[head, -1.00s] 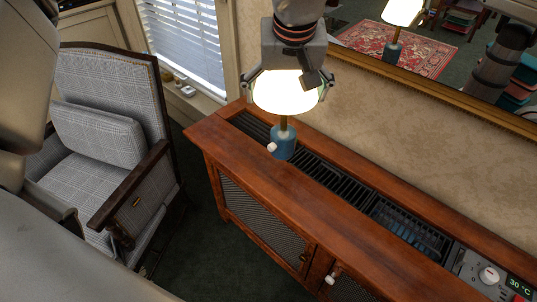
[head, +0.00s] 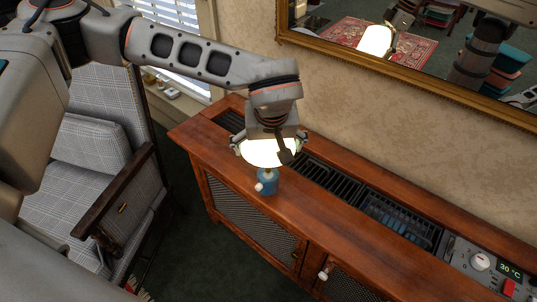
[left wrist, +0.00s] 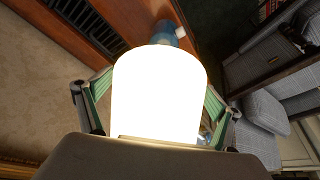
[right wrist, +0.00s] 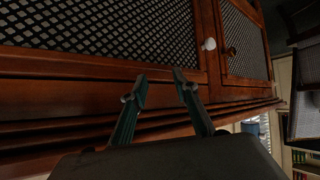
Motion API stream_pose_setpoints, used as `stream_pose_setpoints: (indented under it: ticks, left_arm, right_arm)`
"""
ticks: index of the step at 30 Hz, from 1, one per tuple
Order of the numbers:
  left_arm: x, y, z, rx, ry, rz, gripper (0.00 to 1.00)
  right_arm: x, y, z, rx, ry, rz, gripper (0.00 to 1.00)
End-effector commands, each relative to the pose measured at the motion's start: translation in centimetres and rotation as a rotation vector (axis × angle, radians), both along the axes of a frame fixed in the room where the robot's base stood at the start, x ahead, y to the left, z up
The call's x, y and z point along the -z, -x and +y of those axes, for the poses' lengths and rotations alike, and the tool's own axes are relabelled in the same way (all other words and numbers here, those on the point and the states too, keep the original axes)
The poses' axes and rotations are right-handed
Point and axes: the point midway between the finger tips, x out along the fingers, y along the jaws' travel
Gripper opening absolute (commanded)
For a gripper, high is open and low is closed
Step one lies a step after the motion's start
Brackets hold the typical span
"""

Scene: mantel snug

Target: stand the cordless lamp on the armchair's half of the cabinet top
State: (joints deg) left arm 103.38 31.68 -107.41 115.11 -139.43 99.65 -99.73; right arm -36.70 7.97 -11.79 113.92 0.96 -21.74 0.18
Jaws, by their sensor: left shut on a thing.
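The cordless lamp has a glowing white shade (head: 268,152) and a blue base (head: 267,183) with a small pale knob. My left gripper (head: 270,142) is shut around the shade from above, and the lamp hangs upright below it. The base shows against the bare front strip of the cabinet top (head: 335,213), on the half nearer the armchair (head: 90,140). I cannot tell whether it touches the wood. The left wrist view shows the shade (left wrist: 160,95) between the fingers. In the right wrist view my right gripper (right wrist: 160,80) is open and empty near the cabinet front.
A black slotted grille (head: 335,182) runs along the cabinet top behind the lamp. A control panel (head: 485,268) reading 30 °C sits at the right end. A gilt-framed mirror (head: 400,70) hangs on the wall behind. The top's front strip looks otherwise clear.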

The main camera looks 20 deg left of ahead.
Motion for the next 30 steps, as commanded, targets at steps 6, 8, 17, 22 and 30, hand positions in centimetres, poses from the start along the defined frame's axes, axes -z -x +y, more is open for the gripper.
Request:
stream_pose_setpoints:
  ticks: [6,8,17,22,30]
  left_arm:
    - [2.8,0.0,0.0,0.001,0.002,-0.001,0.56]
    - [2.8,-0.1,-0.1,0.001,0.001,-0.002,0.56]
    - [3.0,-0.1,0.0,0.000,0.000,-0.001,0.56]
    - [3.1,0.0,0.0,0.000,0.000,0.000,1.00]
    - [2.3,0.1,-0.1,0.000,0.000,-0.002,1.00]
  right_arm:
    - [0.1,-0.1,0.0,-0.001,0.002,-0.003,0.29]
    - [0.0,-0.2,0.0,-0.001,0.002,-0.005,0.29]
    - [0.0,-0.3,-0.1,-0.001,0.003,-0.007,0.29]
    - [0.0,-0.3,-0.1,-0.001,0.003,-0.006,0.29]
    - [0.1,-0.2,-0.1,-0.001,0.005,-0.002,0.29]
